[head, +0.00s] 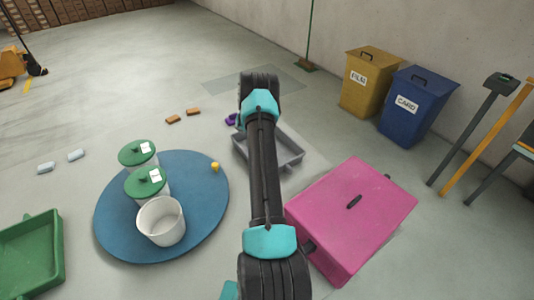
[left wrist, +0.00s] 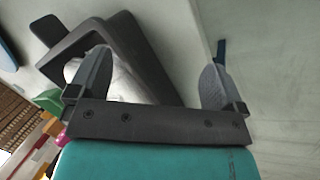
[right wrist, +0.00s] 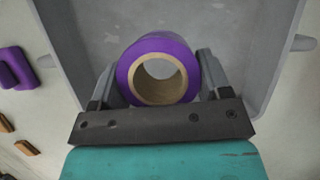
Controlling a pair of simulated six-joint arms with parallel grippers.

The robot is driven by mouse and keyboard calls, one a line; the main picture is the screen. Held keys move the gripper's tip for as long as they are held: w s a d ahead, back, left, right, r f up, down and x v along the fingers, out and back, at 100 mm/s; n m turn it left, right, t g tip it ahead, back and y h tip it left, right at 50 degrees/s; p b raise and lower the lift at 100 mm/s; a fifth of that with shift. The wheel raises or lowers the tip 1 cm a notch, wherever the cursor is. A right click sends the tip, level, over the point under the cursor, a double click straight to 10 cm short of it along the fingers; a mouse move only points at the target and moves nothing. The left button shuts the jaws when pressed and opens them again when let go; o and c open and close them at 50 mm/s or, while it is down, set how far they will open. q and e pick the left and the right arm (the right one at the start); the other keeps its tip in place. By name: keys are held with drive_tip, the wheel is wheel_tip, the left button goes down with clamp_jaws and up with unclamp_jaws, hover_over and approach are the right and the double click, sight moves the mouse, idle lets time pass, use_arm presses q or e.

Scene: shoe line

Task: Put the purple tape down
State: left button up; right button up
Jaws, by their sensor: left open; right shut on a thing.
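The purple tape (right wrist: 158,68) is a roll with a tan cardboard core. In the right wrist view it sits between the fingers of my right gripper (right wrist: 155,85), which is shut on it. Behind the tape is the grey tray (right wrist: 235,20), with its floor and side walls around the roll; I cannot tell whether the tape touches the floor. In the head view the grey tray (head: 291,163) is partly hidden by my arm, and the held tape and right gripper are hidden. My left gripper (left wrist: 155,80) is open and empty, near a dark grey container (left wrist: 140,50) with something white inside.
A purple object (right wrist: 16,68) lies outside the tray, beside orange blocks (head: 173,119). A pink box (head: 350,215) stands right of the tray. A blue round mat (head: 115,235) holds white tubs, two green-lidded. Yellow (head: 365,85) and blue (head: 415,105) bins stand by the wall.

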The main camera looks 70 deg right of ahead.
drive_tip(key=shift+f, duration=3.1)
drive_tip(key=shift+f, duration=1.85)
drive_tip(key=o, duration=0.9)
drive_tip(key=shift+f, duration=0.15)
drive_tip(key=shift+o, duration=0.2)
drive_tip(key=v, duration=1.2)
